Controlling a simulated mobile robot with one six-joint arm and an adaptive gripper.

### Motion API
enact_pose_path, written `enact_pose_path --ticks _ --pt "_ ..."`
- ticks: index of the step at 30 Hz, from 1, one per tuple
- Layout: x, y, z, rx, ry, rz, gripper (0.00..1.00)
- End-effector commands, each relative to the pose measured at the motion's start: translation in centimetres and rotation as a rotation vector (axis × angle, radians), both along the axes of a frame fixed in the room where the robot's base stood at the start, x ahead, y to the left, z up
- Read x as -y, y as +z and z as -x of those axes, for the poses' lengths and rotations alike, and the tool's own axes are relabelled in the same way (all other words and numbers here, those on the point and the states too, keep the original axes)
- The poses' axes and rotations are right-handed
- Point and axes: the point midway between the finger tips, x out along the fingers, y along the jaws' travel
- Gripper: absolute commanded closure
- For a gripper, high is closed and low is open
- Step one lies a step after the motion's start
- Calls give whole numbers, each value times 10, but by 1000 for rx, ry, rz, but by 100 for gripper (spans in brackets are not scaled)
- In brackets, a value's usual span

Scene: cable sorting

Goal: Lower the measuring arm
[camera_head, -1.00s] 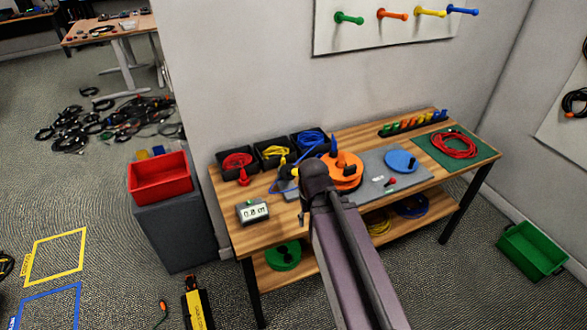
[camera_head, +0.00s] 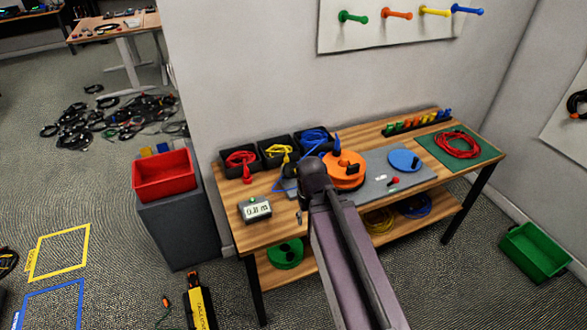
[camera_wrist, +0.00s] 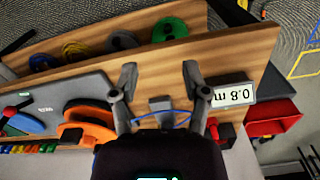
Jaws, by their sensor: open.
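In the wrist view my gripper (camera_wrist: 159,80) is open, with its fingers apart over the wooden table. A small grey block (camera_wrist: 160,103) shows between the fingers, and a blue cable (camera_wrist: 172,112) crosses there. I cannot tell whether this block is the measuring arm or whether the fingers touch it. The display (camera_wrist: 233,95) beside the right finger reads 0.8 m; it also stands at the table's left front in the head view (camera_head: 255,210). In the head view, my arm hides most of the measuring spot; part of a grey device (camera_head: 291,186) shows at its left.
An orange reel (camera_head: 345,172) and a blue disc (camera_head: 404,160) are on the grey plate. Black bins (camera_head: 277,160) with coloured cables line the wall side. A red bin (camera_head: 163,183) stands left of the table. A red cable coil (camera_head: 457,145) lies on the green mat.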

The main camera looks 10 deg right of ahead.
Motion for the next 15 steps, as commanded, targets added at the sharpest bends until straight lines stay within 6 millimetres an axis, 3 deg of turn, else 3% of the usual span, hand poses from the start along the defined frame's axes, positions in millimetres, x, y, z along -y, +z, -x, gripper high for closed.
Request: enact_pose_path --ticks 1,4,8,15 --pt "0 1 -2 -1 -1 -1 70" --pt "1 5 -8 -4 -5 -7 100" --pt "3 14 -25 -12 -16 -23 100" --pt "12 44 -79 -42 -53 -79 100"
